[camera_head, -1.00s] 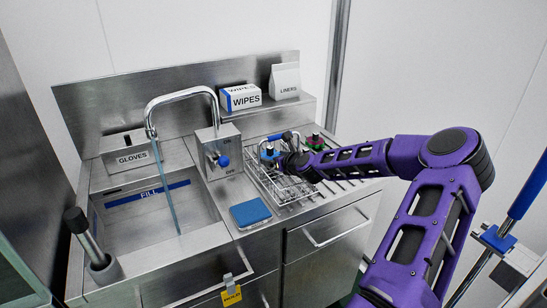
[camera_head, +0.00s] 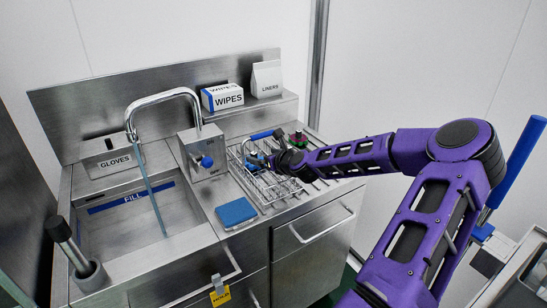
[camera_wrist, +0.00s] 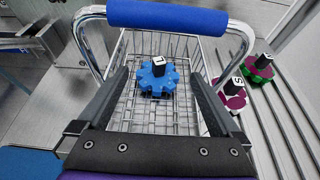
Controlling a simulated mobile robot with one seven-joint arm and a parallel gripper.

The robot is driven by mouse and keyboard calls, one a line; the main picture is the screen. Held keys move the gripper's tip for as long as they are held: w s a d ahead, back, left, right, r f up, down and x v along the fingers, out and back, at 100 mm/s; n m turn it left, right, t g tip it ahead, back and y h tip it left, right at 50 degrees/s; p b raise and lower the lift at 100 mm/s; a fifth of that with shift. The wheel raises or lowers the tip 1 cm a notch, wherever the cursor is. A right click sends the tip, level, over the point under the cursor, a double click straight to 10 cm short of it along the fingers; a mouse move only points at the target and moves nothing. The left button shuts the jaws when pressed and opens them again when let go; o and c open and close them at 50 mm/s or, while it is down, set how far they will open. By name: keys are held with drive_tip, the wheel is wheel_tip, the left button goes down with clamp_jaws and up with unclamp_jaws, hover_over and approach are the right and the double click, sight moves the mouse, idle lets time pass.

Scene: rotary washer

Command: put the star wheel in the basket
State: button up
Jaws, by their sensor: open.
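A blue star wheel (camera_wrist: 158,84) with a black post marked L sits inside the wire basket (camera_wrist: 130,112), on its mesh floor as far as I can tell. In the head view the blue wheel (camera_head: 257,161) shows partly behind my gripper (camera_head: 268,163), within the basket (camera_head: 272,190). In the wrist view my gripper (camera_wrist: 159,76) is open above the basket, with its fingers to either side of the wheel and apart from it. A magenta star wheel (camera_wrist: 232,99) marked S and a green one (camera_wrist: 261,70) stand outside the basket to the right.
The basket's blue handle (camera_wrist: 166,16) arches over its far end. A ribbed drainboard (camera_wrist: 285,120) lies to the right. A blue sponge (camera_head: 236,212), a faucet (camera_head: 164,97) and a sink (camera_head: 135,225) are to the left. Wipes (camera_head: 222,97) and liners (camera_head: 266,79) boxes stand behind.

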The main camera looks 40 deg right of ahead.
drive_tip(key=v, duration=0.7)
drive_tip(key=shift+s, duration=0.15)
drive_tip(key=shift+r, duration=0.1)
